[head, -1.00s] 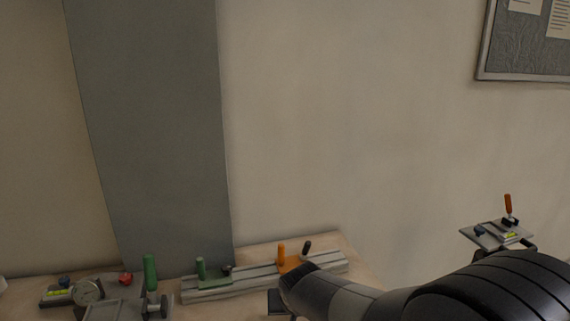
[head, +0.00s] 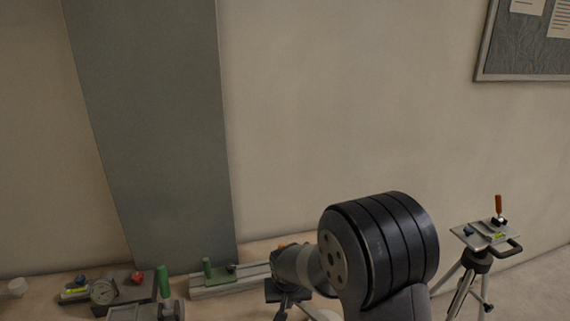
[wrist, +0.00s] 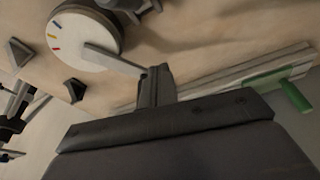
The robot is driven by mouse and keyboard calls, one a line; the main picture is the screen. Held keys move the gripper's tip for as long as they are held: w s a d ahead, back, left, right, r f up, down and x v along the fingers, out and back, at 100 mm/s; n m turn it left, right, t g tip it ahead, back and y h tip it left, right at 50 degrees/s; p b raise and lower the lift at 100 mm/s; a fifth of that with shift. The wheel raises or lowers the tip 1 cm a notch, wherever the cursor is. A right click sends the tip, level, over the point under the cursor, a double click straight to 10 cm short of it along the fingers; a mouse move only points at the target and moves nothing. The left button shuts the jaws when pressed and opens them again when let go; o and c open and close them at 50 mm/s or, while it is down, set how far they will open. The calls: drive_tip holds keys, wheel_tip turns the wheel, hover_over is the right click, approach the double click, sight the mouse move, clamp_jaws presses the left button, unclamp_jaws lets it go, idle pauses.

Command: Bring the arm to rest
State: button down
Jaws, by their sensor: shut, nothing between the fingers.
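My gripper (wrist: 157,78) shows in the wrist view, its fingers together with nothing between them. It points over a pale bench top (wrist: 210,50), and I cannot tell its exact height above it. In the head view my arm is bent at a large black joint at lower centre right, with a grey link reaching left from it over the bench's right end. The gripper's fingers cannot be made out clearly there.
A rail (head: 225,288) with a green handle (head: 207,268) lies on the bench, partly behind my arm. A dial gauge (head: 103,291) stands at lower left. A tripod (head: 480,262) with an orange-handled plate stands right. A white disc (wrist: 84,36) with coloured marks is in the wrist view.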

drive_tip(key=w+f+g+p, duration=0.2)
drive_tip(key=w, duration=0.4)
drive_tip(key=shift+h, duration=0.3)
drive_tip(key=r, duration=0.3)
drive_tip(key=a+r+b, duration=0.1)
drive_tip(key=shift+s+r, duration=0.15)
drive_tip(key=shift+s, duration=0.25)
